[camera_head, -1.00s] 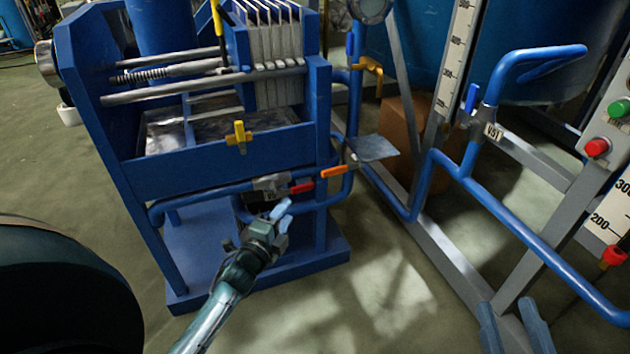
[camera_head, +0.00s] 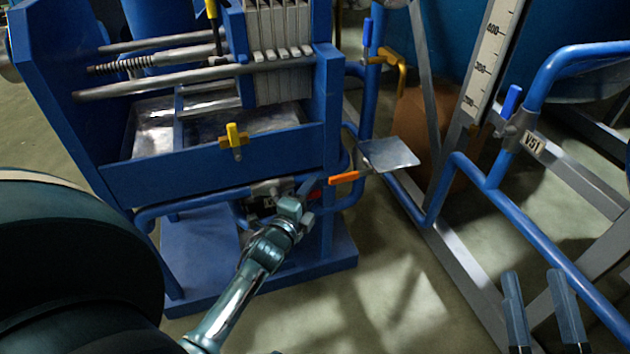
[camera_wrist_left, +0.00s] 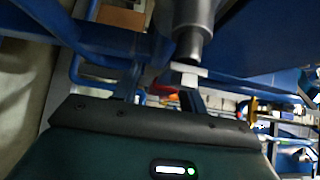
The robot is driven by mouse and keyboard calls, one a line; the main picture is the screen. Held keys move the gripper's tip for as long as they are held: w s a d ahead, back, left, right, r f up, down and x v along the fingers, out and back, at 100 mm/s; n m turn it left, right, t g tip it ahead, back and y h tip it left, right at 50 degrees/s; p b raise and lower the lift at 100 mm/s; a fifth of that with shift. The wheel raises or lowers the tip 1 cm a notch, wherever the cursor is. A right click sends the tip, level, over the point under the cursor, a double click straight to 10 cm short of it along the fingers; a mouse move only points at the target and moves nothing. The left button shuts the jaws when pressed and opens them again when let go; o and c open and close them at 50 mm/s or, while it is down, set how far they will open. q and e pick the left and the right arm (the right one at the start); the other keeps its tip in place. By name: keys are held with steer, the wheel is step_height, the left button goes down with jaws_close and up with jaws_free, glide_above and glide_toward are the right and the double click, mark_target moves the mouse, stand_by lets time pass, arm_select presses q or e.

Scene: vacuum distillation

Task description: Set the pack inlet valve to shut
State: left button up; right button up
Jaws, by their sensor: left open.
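No readable label marks the pack inlet valve. A blue-handled valve (camera_head: 511,101) tagged V51 stands further right. My right gripper (camera_head: 540,285) is open and empty at the bottom right.
The blue press frame (camera_head: 215,165) with a yellow handle (camera_head: 234,139) rises behind my left gripper. A grey plate (camera_head: 389,155) sticks out right of the orange handle. Blue pipes (camera_head: 475,178) and grey struts stand at the right. The floor (camera_head: 400,290) between is clear.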

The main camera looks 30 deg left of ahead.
arm_select(q)
steer(key=shift+w, duration=0.55)
jaws_close()
stand_by(0.4)
